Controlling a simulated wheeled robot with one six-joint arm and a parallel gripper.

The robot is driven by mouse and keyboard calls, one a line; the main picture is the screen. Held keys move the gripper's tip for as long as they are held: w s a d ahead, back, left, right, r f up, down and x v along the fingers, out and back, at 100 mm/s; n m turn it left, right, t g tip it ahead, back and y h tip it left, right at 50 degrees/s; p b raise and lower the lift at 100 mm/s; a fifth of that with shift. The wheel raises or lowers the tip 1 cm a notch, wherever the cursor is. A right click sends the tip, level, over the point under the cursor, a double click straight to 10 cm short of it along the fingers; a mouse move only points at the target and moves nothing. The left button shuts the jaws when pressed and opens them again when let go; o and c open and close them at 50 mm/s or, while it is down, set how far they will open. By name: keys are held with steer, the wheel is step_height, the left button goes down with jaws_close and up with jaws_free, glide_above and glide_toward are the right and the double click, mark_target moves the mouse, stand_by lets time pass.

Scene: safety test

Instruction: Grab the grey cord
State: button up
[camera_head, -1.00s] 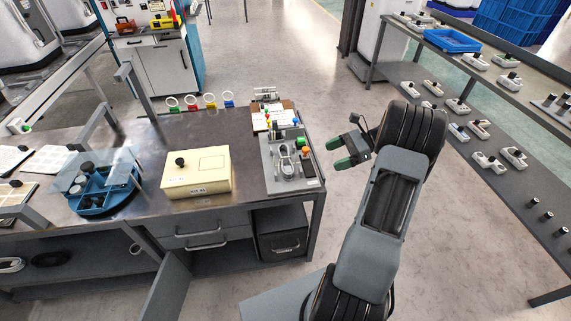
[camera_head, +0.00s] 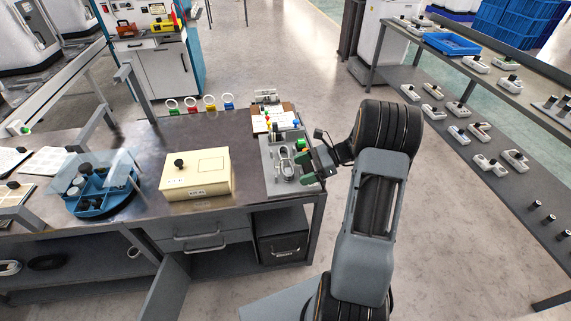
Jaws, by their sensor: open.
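A grey cord (camera_head: 285,162) shows as a small loop on a grey board (camera_head: 270,178) at the right end of the workbench. My gripper (camera_head: 307,161) is at the right edge of this board, with its green-tipped fingers pointing left towards the cord. The fingers are apart and nothing shows between them. The gripper hides part of the board's right side. I cannot tell whether the fingers touch anything on the board.
A cream box (camera_head: 197,175) stands left of the board. A blue round tray (camera_head: 103,190) with a clear cover is further left. A clipboard-like panel (camera_head: 268,122) and coloured rings (camera_head: 209,101) are behind. Shelves (camera_head: 500,170) stand at the right.

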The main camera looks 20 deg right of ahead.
steer(key=shift+w+a+f, duration=0.1)
steer(key=shift+a+f, duration=0.1)
steer(key=shift+a, duration=0.3)
steer(key=shift+c, duration=0.4)
steer(key=c, duration=1.1)
steer(key=shift+r, duration=0.1)
